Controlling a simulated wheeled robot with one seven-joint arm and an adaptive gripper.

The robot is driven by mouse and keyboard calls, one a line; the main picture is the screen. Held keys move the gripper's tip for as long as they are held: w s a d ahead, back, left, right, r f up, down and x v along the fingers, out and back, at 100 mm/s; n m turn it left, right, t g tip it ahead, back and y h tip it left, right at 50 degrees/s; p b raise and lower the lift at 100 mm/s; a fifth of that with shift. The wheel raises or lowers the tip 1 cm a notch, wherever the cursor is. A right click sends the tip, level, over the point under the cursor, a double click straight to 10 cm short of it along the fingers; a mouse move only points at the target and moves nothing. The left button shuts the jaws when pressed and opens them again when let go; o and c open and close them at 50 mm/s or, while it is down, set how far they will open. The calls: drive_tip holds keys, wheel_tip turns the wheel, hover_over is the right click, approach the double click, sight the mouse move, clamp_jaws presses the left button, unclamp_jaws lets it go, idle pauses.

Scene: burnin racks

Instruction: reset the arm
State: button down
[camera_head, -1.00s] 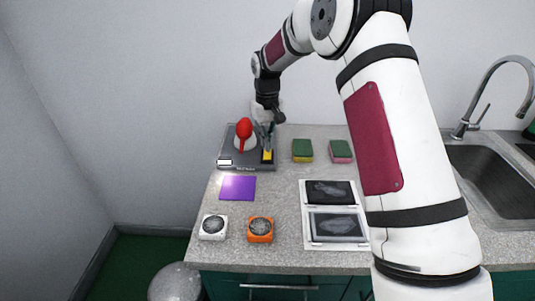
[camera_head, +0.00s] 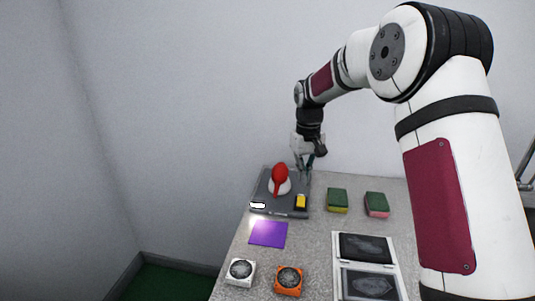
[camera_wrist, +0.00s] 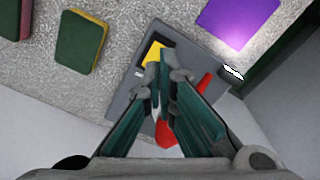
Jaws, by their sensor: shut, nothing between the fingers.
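My gripper (camera_head: 305,163) hangs from my arm above the back of the counter, over the rear right part of a dark grey tray-like station (camera_head: 262,196). In the wrist view my gripper (camera_wrist: 167,80) has its fingers drawn together at the tips, with nothing held. In the wrist view the yellow piece (camera_wrist: 154,53) is just beyond the fingertips, and the red object (camera_wrist: 166,137) is partly hidden by a finger.
Two sponges, one green and yellow (camera_head: 337,201) and one green and pink (camera_head: 376,205), lie right of the station. A purple square (camera_head: 268,234), a white fan (camera_head: 240,272), an orange fan (camera_head: 289,280) and a white-framed double panel (camera_head: 336,270) lie nearer. The wall is behind.

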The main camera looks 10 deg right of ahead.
drive_tip(key=s+r+m+t, duration=0.1)
drive_tip(key=s+r+t, duration=0.1)
drive_tip(key=s+r, duration=1.45)
drive_tip(key=s+f+t, duration=0.1)
drive_tip(key=s+f, duration=0.1)
drive_tip(key=s, duration=0.9)
drive_tip(key=s+f+m+t, duration=0.1)
drive_tip(key=s, duration=1.1)
drive_tip(key=shift+s+d+f, duration=0.15)
drive_tip(key=shift+s+f, duration=0.05)
drive_tip(key=shift+f, duration=0.2)
